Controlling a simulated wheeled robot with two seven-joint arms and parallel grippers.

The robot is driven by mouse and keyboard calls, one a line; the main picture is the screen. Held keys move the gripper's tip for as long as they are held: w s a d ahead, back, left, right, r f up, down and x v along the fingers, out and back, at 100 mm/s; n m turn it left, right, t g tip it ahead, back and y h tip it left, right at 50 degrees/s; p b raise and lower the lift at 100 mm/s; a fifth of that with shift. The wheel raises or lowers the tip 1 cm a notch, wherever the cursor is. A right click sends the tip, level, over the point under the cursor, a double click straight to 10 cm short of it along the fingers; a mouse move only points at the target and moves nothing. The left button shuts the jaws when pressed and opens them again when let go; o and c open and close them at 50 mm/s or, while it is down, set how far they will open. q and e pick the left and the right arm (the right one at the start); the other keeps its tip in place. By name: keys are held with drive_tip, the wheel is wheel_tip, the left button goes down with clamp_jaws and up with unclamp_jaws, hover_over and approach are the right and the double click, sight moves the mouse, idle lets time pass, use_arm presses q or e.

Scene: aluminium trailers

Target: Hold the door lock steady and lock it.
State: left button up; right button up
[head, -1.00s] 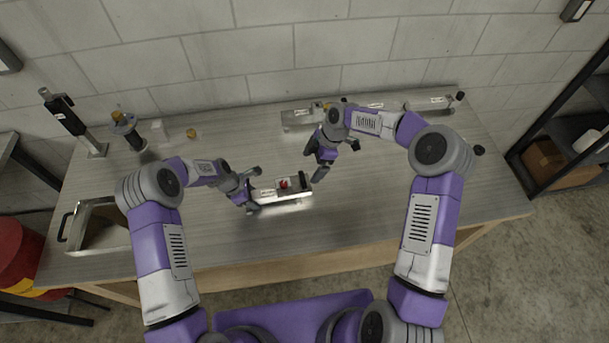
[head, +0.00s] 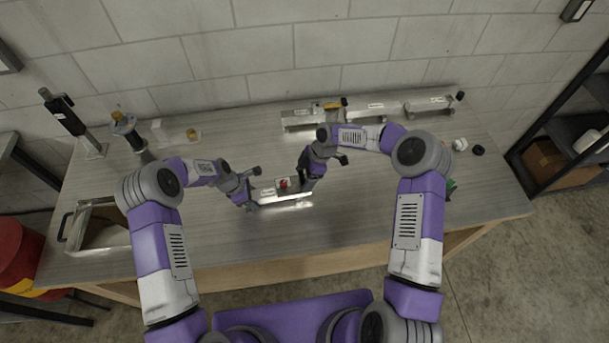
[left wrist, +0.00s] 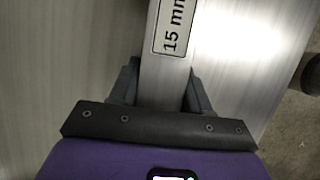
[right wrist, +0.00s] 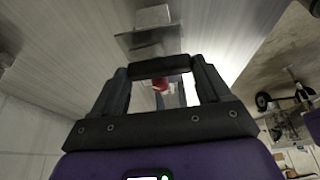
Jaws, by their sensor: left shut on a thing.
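The door lock (head: 268,194) is a silver metal bar with a white label and a red part, lying on the table's middle. My left gripper (head: 250,196) is shut on its left end; the left wrist view shows the bar (left wrist: 165,88) between the fingers beside a "15 mm" label. My right gripper (head: 304,184) is at the lock's right end. In the right wrist view a black handle (right wrist: 160,66) lies between its widely spread fingertips, and the red part (right wrist: 160,84) shows behind. Whether the fingers touch the handle is unclear.
Several silver latch pieces (head: 428,105) stand along the table's back. A metal tray (head: 78,245) is at the left end, with black-and-silver tools (head: 70,118) behind it. Small round parts (head: 478,150) lie at the right. The table's front is clear.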

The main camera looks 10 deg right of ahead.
drive_tip(key=c, duration=0.4)
drive_tip(key=shift+m, duration=0.4)
drive_tip(key=m+t, duration=0.1)
drive_tip(key=m, duration=0.1)
drive_tip(key=shift+s+m, duration=0.1)
drive_tip(key=shift+m, duration=0.3)
drive_tip(key=m+t, duration=0.1)
drive_tip(key=m, duration=0.1)
drive_tip(key=m+t, duration=0.1)
drive_tip(key=m, duration=0.1)
drive_tip(key=shift+s+a+m+h, duration=0.1)
drive_tip(key=shift+m+h, duration=0.2)
drive_tip(key=shift+h, duration=0.1)
drive_tip(key=m, duration=0.2)
drive_tip(key=m+t+h, duration=0.1)
drive_tip(key=m, duration=0.2)
drive_tip(key=shift+s+a+h, duration=0.1)
drive_tip(key=shift+a+h, duration=0.05)
drive_tip(key=shift+h, duration=0.15)
drive_tip(key=shift+m+t+h, duration=0.4)
drive_tip(key=shift+m+h, duration=0.4)
drive_tip(key=shift+m, duration=1.6)
